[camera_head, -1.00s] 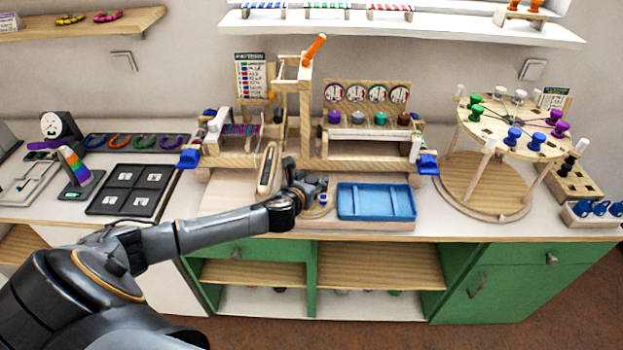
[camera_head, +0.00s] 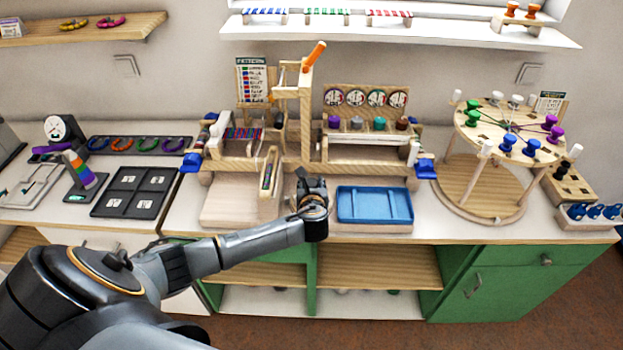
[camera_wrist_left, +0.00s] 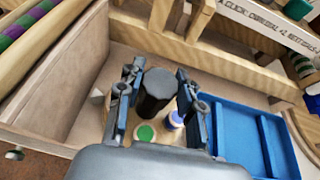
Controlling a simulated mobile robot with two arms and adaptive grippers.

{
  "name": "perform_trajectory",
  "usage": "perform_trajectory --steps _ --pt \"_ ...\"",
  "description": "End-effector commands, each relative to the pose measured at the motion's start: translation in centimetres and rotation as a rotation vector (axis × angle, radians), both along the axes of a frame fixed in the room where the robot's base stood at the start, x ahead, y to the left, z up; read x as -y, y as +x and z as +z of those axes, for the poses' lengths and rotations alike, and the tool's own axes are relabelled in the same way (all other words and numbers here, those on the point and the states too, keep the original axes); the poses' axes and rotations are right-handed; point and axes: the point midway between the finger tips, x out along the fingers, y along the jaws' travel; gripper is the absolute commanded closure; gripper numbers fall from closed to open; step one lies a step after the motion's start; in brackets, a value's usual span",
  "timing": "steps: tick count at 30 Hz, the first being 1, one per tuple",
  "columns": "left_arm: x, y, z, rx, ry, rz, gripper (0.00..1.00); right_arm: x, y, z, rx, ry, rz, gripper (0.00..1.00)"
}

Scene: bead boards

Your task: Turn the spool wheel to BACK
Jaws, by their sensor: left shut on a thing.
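The spool wheel shows in the left wrist view as a pale wooden disc (camera_wrist_left: 160,134) with a dark upright knob (camera_wrist_left: 157,92) at its middle. A green-topped spool (camera_wrist_left: 145,132) and a blue-topped spool (camera_wrist_left: 175,120) stand on its near side. My left gripper (camera_head: 312,192) is over it, left of the blue tray, and hides it in the head view. In the wrist view the two fingers of my left gripper (camera_wrist_left: 157,82) are on either side of the dark knob, shut on it. I cannot read any BACK mark. My right gripper is not in view.
A blue tray (camera_head: 343,217) lies just right of my left gripper. A wooden frame with an orange-handled lever (camera_head: 315,54) stands behind it. A slim wooden shuttle (camera_head: 268,172) is to the left. A round bead stand (camera_head: 462,196) is at the right.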

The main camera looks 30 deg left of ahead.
Motion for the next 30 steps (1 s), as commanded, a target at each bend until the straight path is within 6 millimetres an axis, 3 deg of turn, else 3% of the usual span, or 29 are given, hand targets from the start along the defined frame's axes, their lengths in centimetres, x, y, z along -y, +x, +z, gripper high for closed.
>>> perform_trajectory --steps 11,30 --pt "0.2 0.1 0.0 -0.001 -0.003 0.361 0.95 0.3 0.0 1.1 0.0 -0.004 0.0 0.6" --pt "0.0 0.1 -0.2 0.002 0.001 0.831 0.95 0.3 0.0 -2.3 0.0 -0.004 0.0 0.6"
